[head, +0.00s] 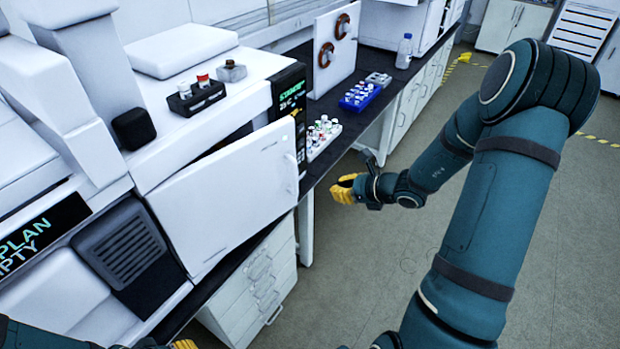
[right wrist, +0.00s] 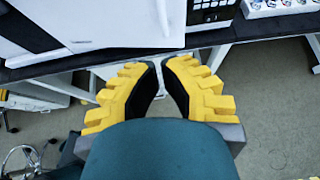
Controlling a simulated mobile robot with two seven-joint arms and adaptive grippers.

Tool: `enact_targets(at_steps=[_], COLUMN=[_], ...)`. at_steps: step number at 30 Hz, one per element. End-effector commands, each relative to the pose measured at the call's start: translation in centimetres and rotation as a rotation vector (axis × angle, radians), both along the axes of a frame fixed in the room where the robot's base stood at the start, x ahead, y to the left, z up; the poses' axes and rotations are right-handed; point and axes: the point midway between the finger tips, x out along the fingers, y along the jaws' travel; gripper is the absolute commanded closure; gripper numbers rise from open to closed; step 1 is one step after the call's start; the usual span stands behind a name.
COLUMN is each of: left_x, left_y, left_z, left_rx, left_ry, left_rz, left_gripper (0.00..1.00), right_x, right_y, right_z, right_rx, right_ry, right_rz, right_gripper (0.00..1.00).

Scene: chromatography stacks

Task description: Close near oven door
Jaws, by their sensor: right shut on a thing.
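The near oven door (head: 230,190) is a large white panel standing ajar, swung out from the white instrument over the black bench front. Its free right edge is beside the dark display panel. My right gripper (head: 343,190) is just right of the door and apart from it, beyond the bench edge. The door (right wrist: 125,22) shows above the fingers there. Only a yellow bit of my left gripper (head: 185,345) shows at the bottom edge.
A white vial tray (head: 312,155) and a blue vial rack (head: 357,100) stand on the bench right of the door. Another open white door (head: 337,45) with brown rings is farther back. Drawers (head: 250,285) are below the bench.

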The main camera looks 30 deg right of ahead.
Motion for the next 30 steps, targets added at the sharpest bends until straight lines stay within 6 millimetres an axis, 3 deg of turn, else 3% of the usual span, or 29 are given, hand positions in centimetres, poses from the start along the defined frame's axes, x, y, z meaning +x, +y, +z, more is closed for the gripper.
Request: enact_targets(at_steps=[5, 17, 24, 30], left_x=[0.0, 0.0, 0.0, 0.0], left_y=[0.0, 0.0, 0.0, 0.0], left_z=[-0.2, -0.4, 0.2, 0.3], left_rx=[0.0, 0.001, 0.0, 0.0], left_ry=[0.0, 0.001, 0.0, 0.0], left_rz=[0.0, 0.001, 0.0, 0.0], left_gripper=[0.6, 0.6, 0.6, 0.6], right_x=[1.7, 7.9, 10.8, 11.6], right_y=[0.8, 3.2, 4.3, 4.5], right_z=[-1.2, -5.1, -5.0, -5.0], right_rx=[0.002, 0.0, -0.002, -0.003], right_ry=[0.001, 0.001, 0.0, 0.001], right_rz=[0.004, 0.004, 0.003, 0.002], right_gripper=[1.0, 1.0, 1.0, 1.0])
